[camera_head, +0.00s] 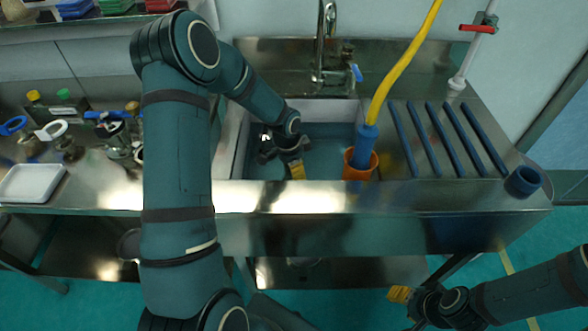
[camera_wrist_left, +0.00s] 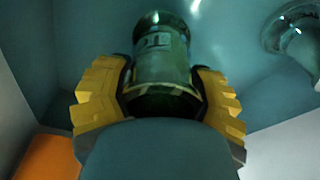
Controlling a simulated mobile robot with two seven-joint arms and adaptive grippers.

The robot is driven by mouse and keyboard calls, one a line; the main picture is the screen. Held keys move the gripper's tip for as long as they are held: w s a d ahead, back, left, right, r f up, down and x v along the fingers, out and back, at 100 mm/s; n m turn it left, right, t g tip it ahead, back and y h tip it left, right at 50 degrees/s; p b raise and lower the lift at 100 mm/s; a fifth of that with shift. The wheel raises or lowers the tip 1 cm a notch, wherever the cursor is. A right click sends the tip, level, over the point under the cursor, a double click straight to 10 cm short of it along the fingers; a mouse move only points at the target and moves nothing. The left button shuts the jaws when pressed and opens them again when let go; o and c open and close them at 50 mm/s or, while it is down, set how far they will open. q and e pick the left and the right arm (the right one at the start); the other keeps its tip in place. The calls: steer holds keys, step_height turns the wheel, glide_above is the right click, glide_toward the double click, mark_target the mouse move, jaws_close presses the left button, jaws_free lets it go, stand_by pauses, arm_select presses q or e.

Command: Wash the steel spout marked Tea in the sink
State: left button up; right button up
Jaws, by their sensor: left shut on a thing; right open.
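In the left wrist view a shiny steel spout (camera_wrist_left: 160,62) sits between the yellow fingers of my left gripper (camera_wrist_left: 160,98), which is shut on it. A small mark shows on its side, too blurred to read. In the head view my left gripper (camera_head: 284,160) is inside the sink basin (camera_head: 325,140), low over its blue-grey floor; the arm and gripper hide most of the spout there. The tap (camera_head: 322,45) stands behind the basin. My right gripper (camera_head: 402,300) is open and empty, in front of the counter at lower right.
An orange cup (camera_head: 360,168) with a blue fitting and yellow hose (camera_head: 408,62) stands at the basin's right side. Bottles, clamps and a white tray (camera_head: 30,182) crowd the left counter.

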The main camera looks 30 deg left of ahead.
arm_select(q)
steer(key=shift+d, duration=0.15)
steer(key=shift+w+d, duration=0.15)
steer(key=shift+d, duration=0.6)
steer(key=shift+a, duration=0.1)
steer(key=shift+a+p, duration=0.3)
steer(key=shift+a, duration=0.5)
